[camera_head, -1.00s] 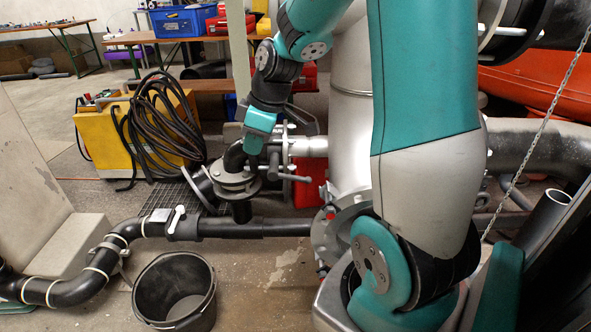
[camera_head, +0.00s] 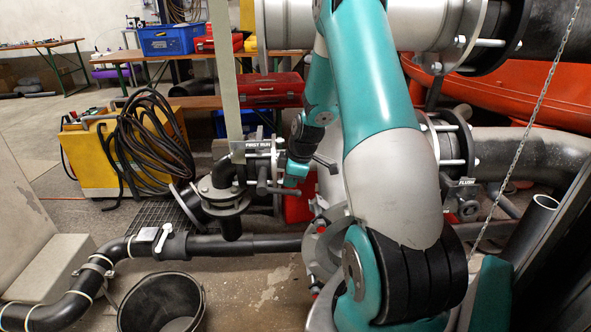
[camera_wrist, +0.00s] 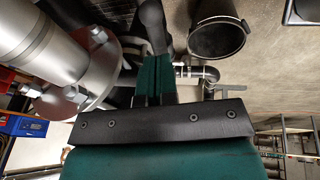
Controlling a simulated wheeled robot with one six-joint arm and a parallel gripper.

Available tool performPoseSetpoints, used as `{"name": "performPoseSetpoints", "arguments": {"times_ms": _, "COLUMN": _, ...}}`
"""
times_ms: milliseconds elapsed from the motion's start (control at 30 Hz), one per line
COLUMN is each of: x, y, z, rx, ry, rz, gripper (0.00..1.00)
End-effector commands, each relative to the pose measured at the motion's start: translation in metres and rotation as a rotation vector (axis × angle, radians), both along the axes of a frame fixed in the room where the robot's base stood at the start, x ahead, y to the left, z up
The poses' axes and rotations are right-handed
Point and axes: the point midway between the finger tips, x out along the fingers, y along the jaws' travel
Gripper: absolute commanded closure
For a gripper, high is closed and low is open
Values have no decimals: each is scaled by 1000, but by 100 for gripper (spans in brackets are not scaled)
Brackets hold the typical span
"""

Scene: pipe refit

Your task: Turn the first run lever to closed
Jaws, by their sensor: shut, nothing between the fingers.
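The first run valve stands left of centre in the head view, marked by a grey FIRST RUN label (camera_head: 262,144). Its dark lever (camera_head: 277,189) sticks out to the right, low on the valve body. My gripper (camera_head: 291,182) is at the lever's right end, beside or just above it; contact cannot be told. In the wrist view my gripper (camera_wrist: 154,62) has its teal fingers together, with nothing between them. A dark rounded bar (camera_wrist: 152,25), which looks like the lever, lies just past the fingertips.
A second valve with a FLUSH label (camera_head: 466,182) is at the right. A black bucket (camera_head: 160,303) stands on the floor at front left. A black pipe with a white-handled valve (camera_head: 163,238) runs behind it. A chain (camera_head: 540,105) hangs at the right.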

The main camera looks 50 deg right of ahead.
Motion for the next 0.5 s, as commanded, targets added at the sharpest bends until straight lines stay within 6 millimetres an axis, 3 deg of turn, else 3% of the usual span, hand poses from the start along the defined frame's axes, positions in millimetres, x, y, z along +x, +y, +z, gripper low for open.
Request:
{"name": "performPoseSetpoints", "arguments": {"times_ms": 200, "x": 8, "y": 1, "z": -24, "rx": 0, "ry": 1, "rz": 1, "gripper": 100}}
{"name": "performPoseSetpoints", "arguments": {"times_ms": 500, "x": 10, "y": 1, "z": -27, "rx": 0, "ry": -1, "rz": 0, "gripper": 100}}
